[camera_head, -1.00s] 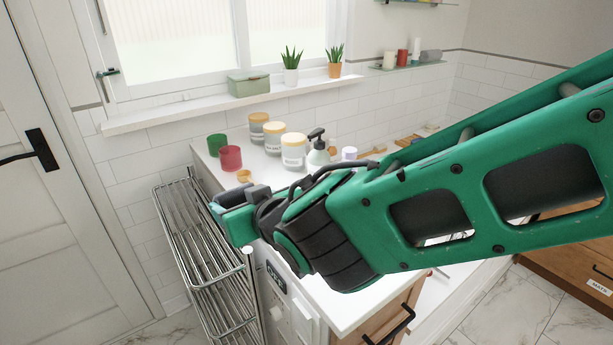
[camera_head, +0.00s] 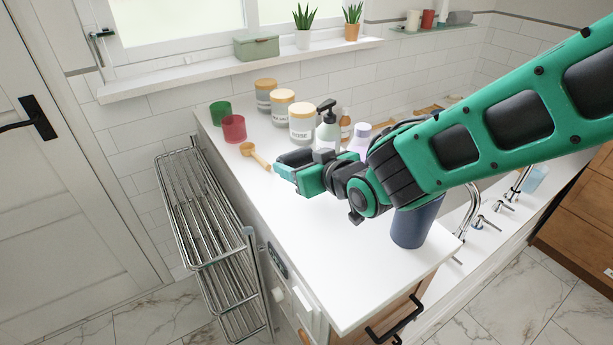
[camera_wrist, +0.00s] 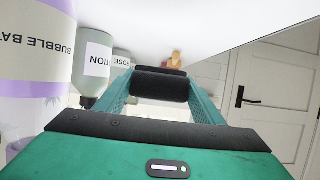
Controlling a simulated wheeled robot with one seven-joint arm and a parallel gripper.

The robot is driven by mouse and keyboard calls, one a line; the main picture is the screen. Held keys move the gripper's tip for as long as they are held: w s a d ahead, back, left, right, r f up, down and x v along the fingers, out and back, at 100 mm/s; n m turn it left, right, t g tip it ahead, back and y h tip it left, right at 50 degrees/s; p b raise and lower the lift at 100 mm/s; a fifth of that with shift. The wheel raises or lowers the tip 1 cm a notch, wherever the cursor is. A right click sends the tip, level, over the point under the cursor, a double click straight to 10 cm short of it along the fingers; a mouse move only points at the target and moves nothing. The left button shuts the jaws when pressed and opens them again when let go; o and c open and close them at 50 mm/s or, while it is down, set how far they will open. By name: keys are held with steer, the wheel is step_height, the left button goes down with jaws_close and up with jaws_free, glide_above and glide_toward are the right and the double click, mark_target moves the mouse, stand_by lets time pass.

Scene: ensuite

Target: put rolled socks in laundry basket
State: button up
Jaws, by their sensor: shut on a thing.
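My gripper (camera_head: 290,168) is over the white countertop, pointing left in the head view. It is shut on a dark roll, which I take to be the rolled socks (camera_head: 294,157). In the wrist view the dark roll (camera_wrist: 160,86) lies across between the two green fingers. My gripper hides part of the roll. No laundry basket can be made out in either view.
The white counter (camera_head: 330,260) holds a wooden scoop (camera_head: 256,157), red and green cups, jars (camera_head: 302,122), bottles (camera_head: 328,125) and a dark blue cylinder (camera_head: 412,225). A chrome wire rack (camera_head: 205,215) stands left. A white door (camera_head: 60,200) is farther left.

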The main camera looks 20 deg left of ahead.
steer(key=shift+w+d+f, duration=0.35)
steer(key=shift+w+f, duration=0.1)
steer(key=shift+w, duration=0.15)
steer(key=shift+f, duration=2)
steer(key=shift+f, duration=0.1)
steer(key=o, duration=1.1)
steer(key=shift+c, duration=0.2)
